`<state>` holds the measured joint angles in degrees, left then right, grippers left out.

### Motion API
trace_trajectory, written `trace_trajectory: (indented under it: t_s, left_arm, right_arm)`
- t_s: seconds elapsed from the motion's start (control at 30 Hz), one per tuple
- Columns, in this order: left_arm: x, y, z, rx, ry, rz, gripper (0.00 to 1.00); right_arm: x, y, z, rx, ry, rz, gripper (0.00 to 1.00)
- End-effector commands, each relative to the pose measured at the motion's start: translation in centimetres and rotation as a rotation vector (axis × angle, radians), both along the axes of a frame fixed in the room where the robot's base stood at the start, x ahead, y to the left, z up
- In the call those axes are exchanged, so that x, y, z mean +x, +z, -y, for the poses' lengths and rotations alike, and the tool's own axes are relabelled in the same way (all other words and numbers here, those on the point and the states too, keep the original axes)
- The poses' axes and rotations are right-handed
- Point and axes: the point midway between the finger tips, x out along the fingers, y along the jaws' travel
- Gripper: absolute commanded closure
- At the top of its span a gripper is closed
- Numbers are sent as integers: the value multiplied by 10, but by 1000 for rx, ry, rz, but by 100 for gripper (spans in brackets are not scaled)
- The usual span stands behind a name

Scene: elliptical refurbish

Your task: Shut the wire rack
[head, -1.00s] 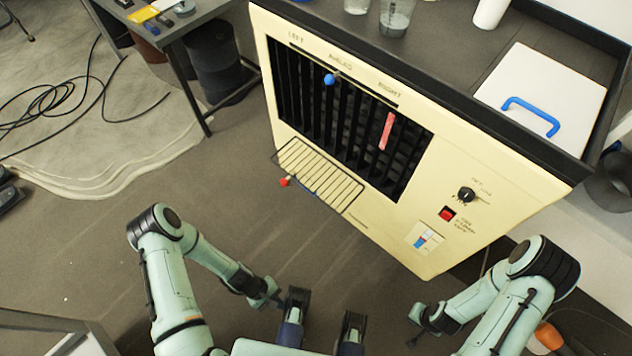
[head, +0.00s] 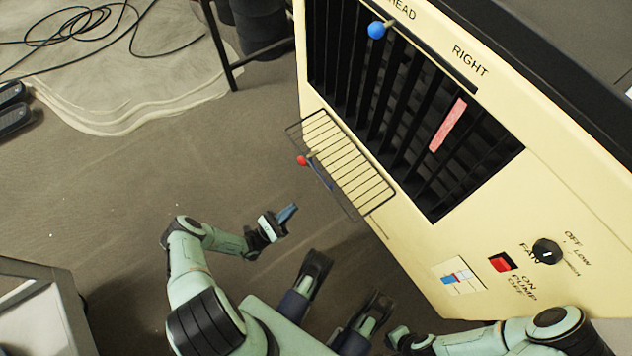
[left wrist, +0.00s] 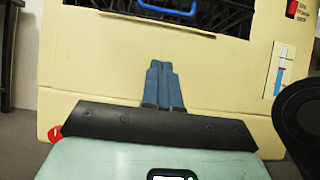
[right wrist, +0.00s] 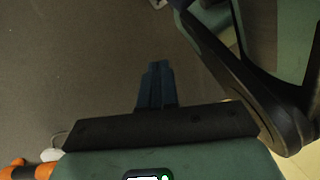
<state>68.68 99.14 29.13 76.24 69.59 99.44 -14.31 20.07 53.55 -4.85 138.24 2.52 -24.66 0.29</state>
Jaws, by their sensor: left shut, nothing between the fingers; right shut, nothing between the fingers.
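The wire rack (head: 352,172) is a dark wire grid that sticks out from the cream unit's front, below the slatted opening. It is lowered, not flush with the front. My left gripper (head: 288,213) is shut and empty, below and apart from the rack, pointing toward the unit. My right gripper is shut and empty in the right wrist view (right wrist: 157,68), over floor; its fingertips are not clear in the head view.
The cream unit (head: 420,250) has a blue knob (head: 376,30), a red knob (head: 302,160) by the rack, a pink strip (head: 448,125), a black dial (head: 547,251) and a red switch (head: 503,262). Open floor (head: 130,190) lies left of the rack. Cables (head: 80,25) lie farther back.

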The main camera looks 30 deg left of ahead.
Motion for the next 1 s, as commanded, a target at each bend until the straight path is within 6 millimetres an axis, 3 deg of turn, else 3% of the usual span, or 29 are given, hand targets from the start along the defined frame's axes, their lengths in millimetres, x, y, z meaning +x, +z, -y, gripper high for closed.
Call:
trace_trajectory:
  t_s: [0.17,0.57,0.8,1.0]
  left_arm:
    - [15,13,5,-3,0,8,100]
    - [78,59,33,-3,-5,6,100]
    - [82,89,34,-3,-2,4,100]
    - [83,96,34,-2,-1,3,100]
  right_arm:
    - [0,1,-1,1,0,0,100]
    - [-11,-5,1,3,-4,-37,100]
    - [-14,-6,1,4,-4,-44,100]
    - [-15,-6,1,4,-5,-48,100]
